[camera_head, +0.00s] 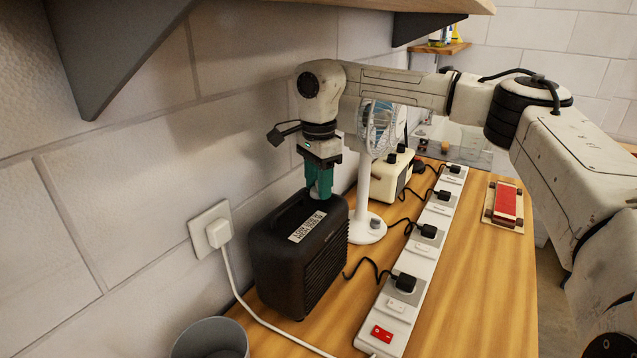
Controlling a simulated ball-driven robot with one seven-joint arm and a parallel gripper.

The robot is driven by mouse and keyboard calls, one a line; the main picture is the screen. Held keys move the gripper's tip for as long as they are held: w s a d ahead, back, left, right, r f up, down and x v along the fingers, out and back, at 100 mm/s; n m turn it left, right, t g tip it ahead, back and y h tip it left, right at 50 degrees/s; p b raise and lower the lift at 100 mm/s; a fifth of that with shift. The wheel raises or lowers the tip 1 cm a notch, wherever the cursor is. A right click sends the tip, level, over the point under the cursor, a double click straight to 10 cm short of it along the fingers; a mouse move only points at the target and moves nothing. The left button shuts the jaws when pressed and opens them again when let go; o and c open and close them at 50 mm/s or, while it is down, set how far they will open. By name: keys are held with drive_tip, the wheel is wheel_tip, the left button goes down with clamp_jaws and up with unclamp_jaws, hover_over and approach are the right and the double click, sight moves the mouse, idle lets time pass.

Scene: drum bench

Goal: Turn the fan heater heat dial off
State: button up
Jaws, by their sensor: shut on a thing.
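The fan heater (297,255) is a black box with a side grille and a pale label on its top edge. It stands on the wooden bench near the wall. My gripper (319,194) has green fingers and points down at the top of the heater. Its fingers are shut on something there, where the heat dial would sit. The fingers hide the dial, so its setting cannot be seen.
A white desk fan (368,205) stands just behind the heater, close to my wrist. A white power strip (418,262) with several plugs runs along the bench. A grey bin (209,340) is at the front. A shelf bracket (110,45) hangs at upper left.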

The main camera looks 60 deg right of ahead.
drive_tip(key=n, duration=0.4)
drive_tip(key=shift+n, duration=2.2)
drive_tip(key=o, duration=1.1)
drive_tip(key=shift+c, duration=0.2)
drive_tip(key=shift+r+b, duration=0.4)
drive_tip(key=shift+r, duration=3.35)
